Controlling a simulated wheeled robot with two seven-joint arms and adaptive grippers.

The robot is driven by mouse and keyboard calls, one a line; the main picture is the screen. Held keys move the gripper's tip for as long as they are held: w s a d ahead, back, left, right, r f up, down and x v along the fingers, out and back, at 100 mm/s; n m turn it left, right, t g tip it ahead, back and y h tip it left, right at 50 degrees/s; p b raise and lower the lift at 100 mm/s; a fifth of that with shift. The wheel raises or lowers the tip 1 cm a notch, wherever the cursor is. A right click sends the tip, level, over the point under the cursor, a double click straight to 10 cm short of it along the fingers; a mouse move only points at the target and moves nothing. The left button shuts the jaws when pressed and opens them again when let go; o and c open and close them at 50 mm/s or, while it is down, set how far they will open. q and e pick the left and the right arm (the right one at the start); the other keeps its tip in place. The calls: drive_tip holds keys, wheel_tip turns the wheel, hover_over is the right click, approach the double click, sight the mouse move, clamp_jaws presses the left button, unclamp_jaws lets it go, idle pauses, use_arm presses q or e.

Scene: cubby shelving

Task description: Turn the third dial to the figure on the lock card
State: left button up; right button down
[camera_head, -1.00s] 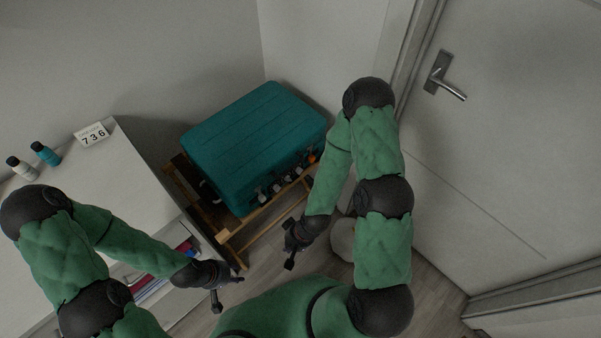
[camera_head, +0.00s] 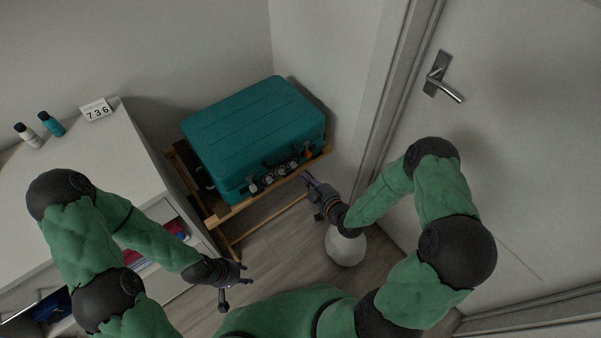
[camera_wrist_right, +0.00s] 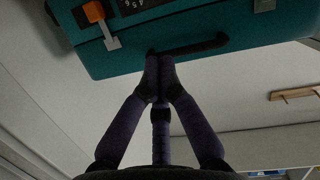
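A teal suitcase (camera_head: 252,125) lies on a wooden rack, with metal fittings and a dark lock strip along its front side. The single dials are too small to tell apart in the head view. The right wrist view shows part of a dark strip with white marks (camera_wrist_right: 135,5), an orange piece (camera_wrist_right: 95,12) and the dark handle (camera_wrist_right: 205,47). The lock card (camera_head: 96,110) reads 736. My right gripper (camera_head: 308,181) is close in front of the suitcase; its fingertips meet with nothing seen between them (camera_wrist_right: 160,62). My left gripper (camera_head: 236,290) hangs away from the suitcase.
The wooden rack (camera_head: 240,207) holds the suitcase. A white cabinet (camera_head: 100,165) with two small bottles (camera_head: 51,124) stands on the left. A door (camera_head: 520,130) is on the right. A pale round object (camera_head: 345,248) is on the floor below my right gripper.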

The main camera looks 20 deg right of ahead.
drive_tip(key=b, duration=0.3)
approach(288, 162)
drive_tip(key=w+a+r, duration=0.2)
drive_tip(key=w, duration=0.3)
wheel_tip(288, 162, down, 2)
drive_tip(key=shift+w+f+b, duration=0.1)
drive_tip(key=shift+b, duration=0.75)
drive_tip(key=shift+w+d+f+b, duration=0.1)
drive_tip(key=shift+d+f+b, duration=0.25)
drive_tip(key=shift+f, duration=0.3)
drive_tip(key=shift+a, duration=0.1)
